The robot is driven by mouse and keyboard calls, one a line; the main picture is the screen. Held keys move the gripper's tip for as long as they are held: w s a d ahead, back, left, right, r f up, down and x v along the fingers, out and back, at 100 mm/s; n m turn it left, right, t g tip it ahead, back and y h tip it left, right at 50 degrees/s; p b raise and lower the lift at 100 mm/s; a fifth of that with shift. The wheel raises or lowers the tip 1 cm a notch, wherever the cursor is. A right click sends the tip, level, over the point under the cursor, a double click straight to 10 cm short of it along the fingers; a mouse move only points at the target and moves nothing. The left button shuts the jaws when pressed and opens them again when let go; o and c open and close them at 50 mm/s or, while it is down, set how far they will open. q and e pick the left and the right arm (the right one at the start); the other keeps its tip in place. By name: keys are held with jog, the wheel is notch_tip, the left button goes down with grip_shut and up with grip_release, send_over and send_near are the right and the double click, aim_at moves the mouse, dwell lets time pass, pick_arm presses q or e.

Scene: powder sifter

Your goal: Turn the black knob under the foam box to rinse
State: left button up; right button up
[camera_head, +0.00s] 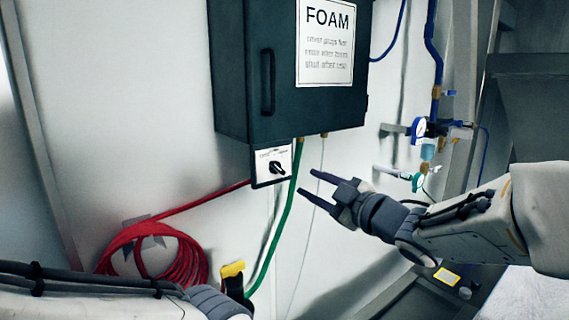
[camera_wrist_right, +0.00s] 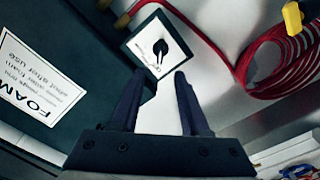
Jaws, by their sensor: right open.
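The foam box (camera_head: 235,70) is a dark cabinet on the white wall, with a FOAM sign on its front. Under it hangs a small white plate (camera_head: 260,169) with the black knob (camera_head: 277,168) on it. My right gripper (camera_head: 307,183) is open and empty, to the right of the knob and a little lower, apart from it. In the right wrist view the knob (camera_wrist_right: 160,47) shows beyond and between the two open fingers (camera_wrist_right: 155,92). My left arm (camera_head: 90,298) enters at the lower left; its fingers do not show.
A red hose (camera_head: 165,255) hangs coiled at the lower left. A green hose (camera_head: 285,220) runs down just beside the plate. A yellow-topped fitting (camera_head: 232,270) is below. Blue pipes with a gauge (camera_head: 419,128) are on the right. The wall around the plate is mostly free.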

aim_at(280, 170)
jog(key=p+x, duration=0.3)
jog(key=x, duration=0.5)
jog(key=shift+w+a, duration=0.2)
jog(key=shift+a, duration=0.05)
jog(key=shift+w+a+f+p, duration=0.1)
jog(key=shift+w+a+p, duration=0.25)
jog(key=shift+w, duration=0.2)
grip_shut()
